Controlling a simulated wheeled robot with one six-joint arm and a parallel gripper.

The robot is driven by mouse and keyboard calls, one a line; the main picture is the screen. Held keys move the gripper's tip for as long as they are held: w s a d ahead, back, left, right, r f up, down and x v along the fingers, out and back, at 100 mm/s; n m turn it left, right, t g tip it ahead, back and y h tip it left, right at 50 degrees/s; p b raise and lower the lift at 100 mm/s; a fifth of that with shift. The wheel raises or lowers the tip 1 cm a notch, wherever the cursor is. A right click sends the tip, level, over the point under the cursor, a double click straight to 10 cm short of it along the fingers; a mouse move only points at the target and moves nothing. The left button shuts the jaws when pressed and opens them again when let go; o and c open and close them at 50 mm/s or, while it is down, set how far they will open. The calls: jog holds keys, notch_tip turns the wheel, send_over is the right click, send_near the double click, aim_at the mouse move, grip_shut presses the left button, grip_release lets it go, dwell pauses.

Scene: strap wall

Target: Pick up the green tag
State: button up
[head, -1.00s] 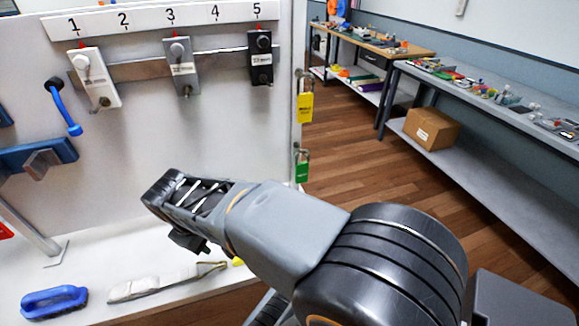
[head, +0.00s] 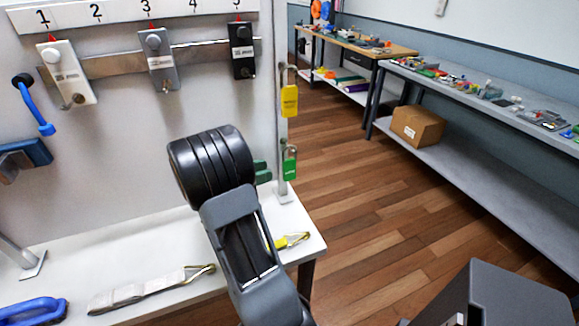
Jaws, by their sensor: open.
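The green tag (head: 290,168) hangs from a metal loop on the right edge of the white panel, below the yellow tag (head: 289,100). My gripper (head: 263,172) is mostly hidden behind my black round wrist.
Numbered hooks carry a white (head: 67,72), a grey (head: 158,60) and a black block (head: 242,52). A beige strap (head: 140,292) and a yellow strap (head: 290,241) lie on the white shelf (head: 70,252). Open wooden floor (head: 390,220) lies right of the panel.

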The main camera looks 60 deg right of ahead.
aim_at(290, 179)
jog(key=shift+w+f+p+x, duration=0.1)
jog(key=shift+f+p+x, duration=0.1)
jog(key=shift+x, duration=2)
jog(key=shift+w+f+p+x, duration=0.1)
jog(key=shift+p+x, duration=0.1)
jog(key=shift+x, duration=1.95)
jog(key=shift+d, duration=0.15)
jog(key=shift+c, duration=0.3)
grip_shut()
